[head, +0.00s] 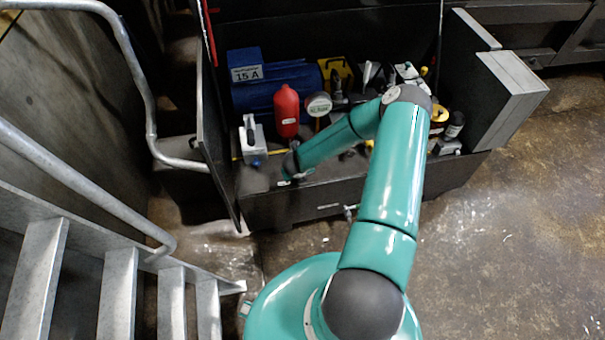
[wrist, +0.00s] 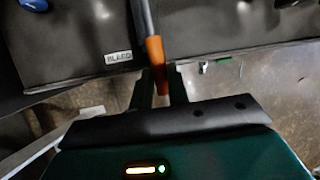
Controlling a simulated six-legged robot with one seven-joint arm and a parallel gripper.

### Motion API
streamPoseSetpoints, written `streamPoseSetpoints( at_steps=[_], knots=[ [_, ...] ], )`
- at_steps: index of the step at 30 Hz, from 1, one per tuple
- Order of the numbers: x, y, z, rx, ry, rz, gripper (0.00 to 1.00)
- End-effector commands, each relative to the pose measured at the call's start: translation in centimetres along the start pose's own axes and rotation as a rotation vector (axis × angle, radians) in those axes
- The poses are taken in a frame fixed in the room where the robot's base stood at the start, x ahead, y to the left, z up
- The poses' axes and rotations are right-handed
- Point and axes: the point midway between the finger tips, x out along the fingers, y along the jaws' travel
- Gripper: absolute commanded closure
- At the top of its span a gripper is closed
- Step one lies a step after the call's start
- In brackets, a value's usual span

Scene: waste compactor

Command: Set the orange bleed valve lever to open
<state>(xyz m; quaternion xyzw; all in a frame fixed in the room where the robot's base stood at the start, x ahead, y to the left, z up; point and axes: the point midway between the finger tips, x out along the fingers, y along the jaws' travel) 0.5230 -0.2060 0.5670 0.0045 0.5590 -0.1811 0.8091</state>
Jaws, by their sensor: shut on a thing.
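In the wrist view the orange grip of the bleed valve lever (wrist: 155,62) sits between the two dark fingers of my gripper (wrist: 161,85). My gripper is shut on it. The lever's grey rod runs up from the orange grip past the top edge of the picture, so its pivot is out of view. A white label reading BLEED (wrist: 118,57) is on the dark surface just left of the lever. In the head view my teal arm reaches down to the front left of the open cabinet (head: 300,208); the lever and my fingers are hidden there.
Inside the cabinet are a red bottle (head: 286,112), a blue motor marked 15 A (head: 245,74), a round gauge (head: 319,104) and a grey box (head: 252,142). A metal railing (head: 150,110) and stairs (head: 115,290) stand at left. The floor (head: 510,200) at right is clear.

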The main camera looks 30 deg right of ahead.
Motion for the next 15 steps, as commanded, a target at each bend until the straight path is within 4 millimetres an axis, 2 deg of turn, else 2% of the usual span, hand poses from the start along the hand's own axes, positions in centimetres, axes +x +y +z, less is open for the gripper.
streamPoseSetpoints(
  at_steps=[12,13,15],
  knots=[
    [0.02,0.17,-0.18,0.007,0.005,0.000,1.00],
    [0.02,0.16,-0.17,0.007,0.005,0.000,0.79],
    [0.01,0.14,-0.13,0.007,0.004,-0.001,0.66]
  ],
)
